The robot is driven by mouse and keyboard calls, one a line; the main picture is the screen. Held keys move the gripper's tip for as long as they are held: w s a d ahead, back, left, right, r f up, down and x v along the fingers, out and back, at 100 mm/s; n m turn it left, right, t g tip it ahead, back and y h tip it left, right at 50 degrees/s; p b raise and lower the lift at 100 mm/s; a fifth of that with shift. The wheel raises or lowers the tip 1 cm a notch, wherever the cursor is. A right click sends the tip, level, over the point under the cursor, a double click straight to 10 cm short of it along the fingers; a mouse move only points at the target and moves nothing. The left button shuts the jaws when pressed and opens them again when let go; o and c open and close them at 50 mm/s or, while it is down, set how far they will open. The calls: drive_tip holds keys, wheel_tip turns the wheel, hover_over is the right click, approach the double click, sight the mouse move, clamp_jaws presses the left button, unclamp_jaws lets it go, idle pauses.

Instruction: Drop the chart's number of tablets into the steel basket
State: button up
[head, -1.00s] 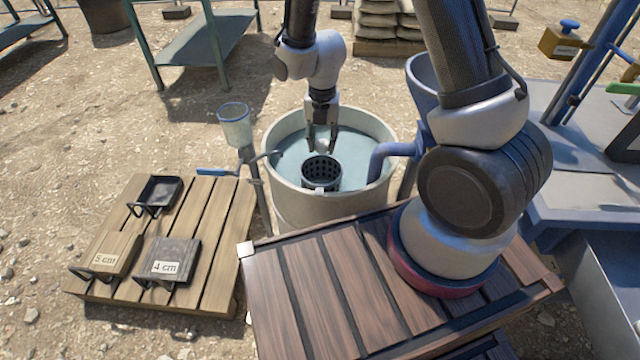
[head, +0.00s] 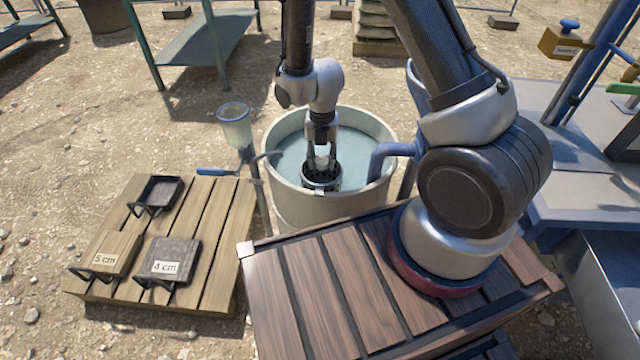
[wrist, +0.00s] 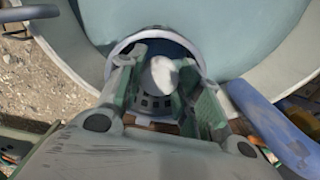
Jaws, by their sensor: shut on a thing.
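A white round tablet (wrist: 163,76) is between the fingers of my gripper (head: 321,166). My gripper is shut on it and points down at the mouth of the dark steel basket (head: 320,184). The tablet also shows as a pale spot in the head view (head: 321,162). The basket has a perforated wall and sits in the round pale tank (head: 290,208) of bluish water. In the wrist view the basket's rim (wrist: 128,43) surrounds the fingertips and the tablet. The inside of the basket is mostly hidden by my gripper. I see no chart that I can read.
A blue pipe (head: 392,151) bends over the tank's right rim. A clear cup on a stand (head: 234,125) is at its left. A wooden pallet (head: 215,230) holds black-handled blocks, two labelled 5 cm and 4 cm. A green-legged table (head: 205,45) stands behind.

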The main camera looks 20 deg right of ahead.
drive_tip(key=o, duration=1)
drive_tip(key=shift+o, duration=0.2)
drive_tip(key=shift+r, duration=0.1)
wheel_tip(320, 180, up, 12)
